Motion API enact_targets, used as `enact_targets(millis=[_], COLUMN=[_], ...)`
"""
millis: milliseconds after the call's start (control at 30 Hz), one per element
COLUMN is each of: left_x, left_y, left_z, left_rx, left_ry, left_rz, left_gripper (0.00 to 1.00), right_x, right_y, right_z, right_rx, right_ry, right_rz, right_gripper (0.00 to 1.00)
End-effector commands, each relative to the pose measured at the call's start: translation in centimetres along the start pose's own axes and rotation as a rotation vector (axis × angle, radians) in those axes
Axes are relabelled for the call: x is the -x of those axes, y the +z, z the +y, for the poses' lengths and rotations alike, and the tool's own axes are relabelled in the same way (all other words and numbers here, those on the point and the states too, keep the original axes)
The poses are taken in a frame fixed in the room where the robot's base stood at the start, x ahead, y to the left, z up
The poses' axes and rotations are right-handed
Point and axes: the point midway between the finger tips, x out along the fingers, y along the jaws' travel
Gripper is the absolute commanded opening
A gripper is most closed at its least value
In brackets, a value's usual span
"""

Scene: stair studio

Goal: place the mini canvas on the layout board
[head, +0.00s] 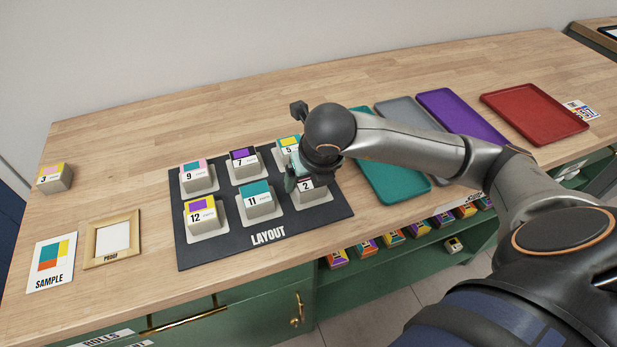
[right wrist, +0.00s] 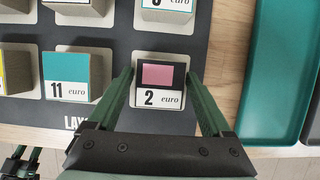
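The mini canvas numbered 2 (right wrist: 158,80), a pale block with a pink and black top, is at the layout board's (head: 230,238) front right spot. My right gripper (right wrist: 160,78) has one finger against each side of it and looks shut on it.
Canvases 9 (head: 197,176), 7 (head: 243,163), 5 (head: 288,147), 12 (head: 202,215) and 11 (head: 258,200) stand on the board's other pads. Canvas 3 (head: 54,178) stands far left, near the sample card (head: 51,262) and proof frame (head: 112,240). A teal tray (head: 385,180) lies right of the board.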

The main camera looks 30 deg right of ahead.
Motion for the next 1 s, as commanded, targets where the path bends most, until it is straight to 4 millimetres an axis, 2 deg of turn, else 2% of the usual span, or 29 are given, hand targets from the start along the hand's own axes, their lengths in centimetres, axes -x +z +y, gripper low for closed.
enact_targets(millis=[33, 100, 133, 367, 500, 567, 900, 1000], left_x=[0.1, 0.1, 0.1, 0.1, 0.5, 0.5, 1.1, 1.3], left_y=[0.0, 0.0, 0.0, 0.0, -0.4, -0.3, -0.3, -0.4], left_z=[0.0, 0.1, 0.1, 0.1, 0.1, 0.1, -0.3, -0.4], left_rx=[0.000, 0.000, 0.000, 0.000, 0.000, 0.000, 0.002, 0.002], left_ry=[0.001, 0.001, 0.001, 0.002, 0.000, 0.000, -0.009, -0.013], left_rz=[0.000, -0.001, -0.001, -0.001, 0.002, 0.002, 0.000, 0.002], left_gripper=[0.50, 0.50, 0.50, 0.50, 0.50, 0.50, 0.50, 0.50], right_x=[0.0, 0.0, 0.0, 0.1, 0.8, 1.8, 9.2, 10.8], right_y=[0.0, 0.0, 0.0, 0.1, 0.2, 0.3, 0.3, 0.3], right_z=[0.0, 0.0, 0.0, 0.0, 0.0, 0.1, 0.1, 0.1], right_rx=[0.000, 0.000, 0.000, 0.000, 0.000, 0.001, 0.000, 0.001], right_ry=[0.000, 0.000, 0.000, 0.000, 0.001, 0.002, 0.003, 0.002], right_rz=[0.000, 0.000, 0.000, 0.000, -0.002, -0.004, -0.006, -0.004], right_gripper=[0.90, 0.98, 0.99, 0.99, 0.99, 0.99, 0.99, 0.99])
